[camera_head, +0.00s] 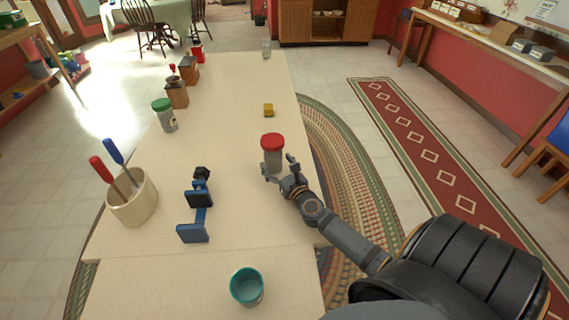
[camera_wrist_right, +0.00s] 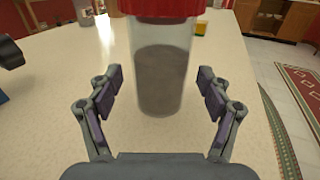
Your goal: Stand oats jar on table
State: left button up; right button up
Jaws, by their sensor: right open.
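A clear jar with a red lid (camera_head: 272,150) and grey contents stands upright on the cream table (camera_head: 235,105). It also shows large in the right wrist view (camera_wrist_right: 163,65), its base on the tabletop. My right gripper (camera_head: 279,174) is open, with its fingers on either side of the jar and gaps visible between fingers and glass. A second jar with a green lid (camera_head: 165,116) stands upright near the left table edge. No readable label shows which jar holds oats. My left gripper is out of view.
A cream crock (camera_head: 133,198) with red- and blue-handled utensils stands at the left edge. A blue device (camera_head: 199,205) lies mid-table, and a teal cup (camera_head: 247,286) is in front. Wooden grinders (camera_head: 177,96) stand farther back.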

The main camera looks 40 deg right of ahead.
jog(key=s, duration=0.3)
jog(key=s+a, duration=0.1)
jog(key=s, duration=0.2)
jog(key=s+b, duration=0.1)
jog(key=s, duration=0.1)
jog(key=shift+s+a+r, duration=0.15)
jog(key=shift+s+a, duration=0.05)
jog(key=shift+s, duration=0.2)
